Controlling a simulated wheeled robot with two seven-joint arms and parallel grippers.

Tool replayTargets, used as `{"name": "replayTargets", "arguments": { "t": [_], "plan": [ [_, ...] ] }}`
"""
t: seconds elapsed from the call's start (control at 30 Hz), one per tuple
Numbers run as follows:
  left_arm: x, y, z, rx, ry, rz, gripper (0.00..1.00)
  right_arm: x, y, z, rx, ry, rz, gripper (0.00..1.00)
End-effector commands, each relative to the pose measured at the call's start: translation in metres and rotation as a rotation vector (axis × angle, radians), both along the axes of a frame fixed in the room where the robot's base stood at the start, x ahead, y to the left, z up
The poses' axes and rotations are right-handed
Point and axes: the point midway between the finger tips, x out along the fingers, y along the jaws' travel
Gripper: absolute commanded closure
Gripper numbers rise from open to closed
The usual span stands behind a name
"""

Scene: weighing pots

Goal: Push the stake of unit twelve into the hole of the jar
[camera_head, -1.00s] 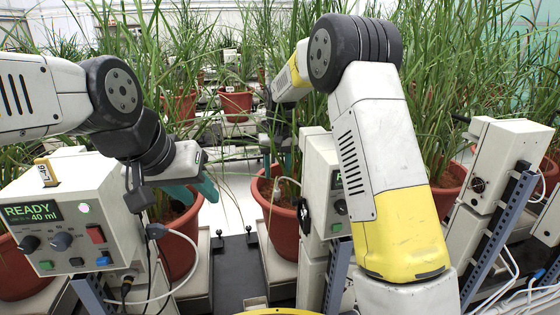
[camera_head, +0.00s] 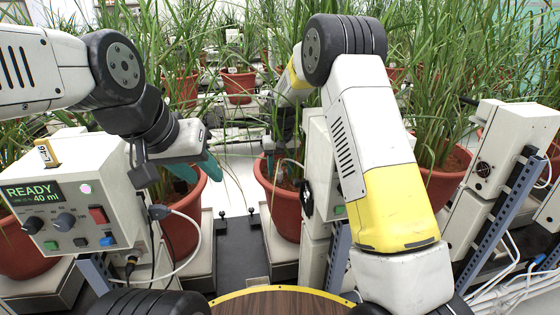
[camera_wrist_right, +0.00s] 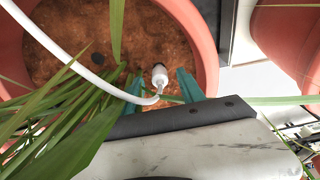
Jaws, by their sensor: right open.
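A white stake (camera_wrist_right: 159,76) with a white hose stands over the brown soil of a terracotta jar in the right wrist view. A dark round hole (camera_wrist_right: 99,58) in the soil lies to its left, apart from it. My right gripper (camera_wrist_right: 161,87) is open, its teal fingers on either side of the stake. The jar (camera_head: 283,212) is at mid-picture in the head view, where leaves and my arm hide most of that gripper. Whether the stake's tip touches soil, I cannot tell. My left gripper (camera_head: 196,170) is open over the left pot.
A control box (camera_head: 70,190) reading READY 40 ml stands at the left. A middle unit (camera_head: 318,165) is partly behind my right arm. Another pot (camera_head: 443,185) and unit (camera_head: 505,150) stand right. Long leaves crowd the space; a dark strip lies between the pots.

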Motion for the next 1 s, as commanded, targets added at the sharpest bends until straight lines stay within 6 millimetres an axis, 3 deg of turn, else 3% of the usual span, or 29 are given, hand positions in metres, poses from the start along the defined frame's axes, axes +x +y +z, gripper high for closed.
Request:
{"name": "replayTargets", "arguments": {
  "t": [0.07,0.3,1.0],
  "plan": [
    [0.0,0.0,0.0,0.0,0.0,0.0,0.64,0.0,0.0,0.0,0.0,0.0,0.0,0.54],
    [0.0,0.0,0.0,0.0,0.0,0.0,0.64,0.0,0.0,0.0,0.0,0.0,0.0,0.99],
    [0.0,0.0,0.0,0.0,0.0,0.0,0.64,0.0,0.0,0.013,0.0,0.0,0.0,1.0]
  ]
}}
